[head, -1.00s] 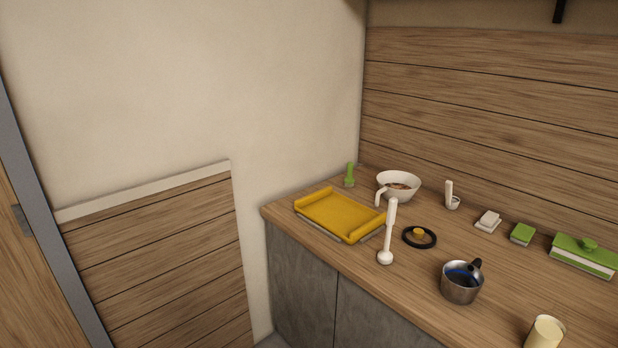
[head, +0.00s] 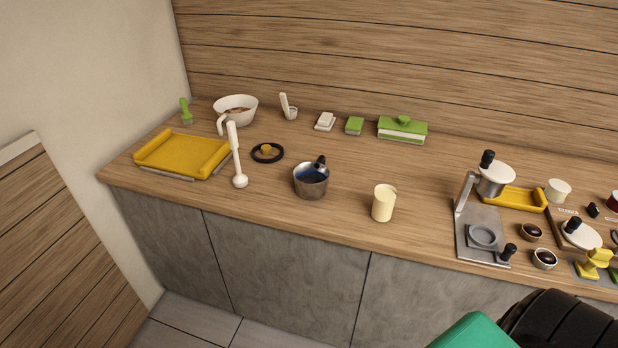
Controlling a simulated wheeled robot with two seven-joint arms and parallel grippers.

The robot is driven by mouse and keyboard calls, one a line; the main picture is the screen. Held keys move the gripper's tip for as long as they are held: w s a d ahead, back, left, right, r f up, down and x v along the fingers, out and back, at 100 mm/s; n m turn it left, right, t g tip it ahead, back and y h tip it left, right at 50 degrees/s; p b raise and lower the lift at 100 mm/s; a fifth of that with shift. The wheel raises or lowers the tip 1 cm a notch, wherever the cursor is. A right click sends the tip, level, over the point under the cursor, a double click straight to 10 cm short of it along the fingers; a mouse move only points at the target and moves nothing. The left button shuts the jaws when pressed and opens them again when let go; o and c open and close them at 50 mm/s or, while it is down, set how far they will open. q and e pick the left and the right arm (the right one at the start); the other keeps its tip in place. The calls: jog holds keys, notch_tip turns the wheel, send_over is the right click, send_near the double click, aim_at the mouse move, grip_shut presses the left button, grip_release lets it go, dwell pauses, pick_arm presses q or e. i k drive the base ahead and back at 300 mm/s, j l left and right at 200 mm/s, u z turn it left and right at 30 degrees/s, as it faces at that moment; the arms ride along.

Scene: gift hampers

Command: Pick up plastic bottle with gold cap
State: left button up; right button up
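I see no plastic bottle with a gold cap in the head view. A cream cylinder (head: 384,203) stands upright near the counter's front edge; it shows no gold cap. Neither of my grippers shows in this view.
The wooden counter (head: 430,190) bears a yellow tray (head: 183,156), a white bowl (head: 235,109), a steel pot (head: 311,181), a white stick blender (head: 236,155), a black ring (head: 267,153), a green-lidded box (head: 403,130) and a metal press (head: 483,225). A green and black shape fills the bottom right.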

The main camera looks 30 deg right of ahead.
aim_at(385, 191)
jog(key=z, duration=1.5)
jog(key=l, duration=0.1)
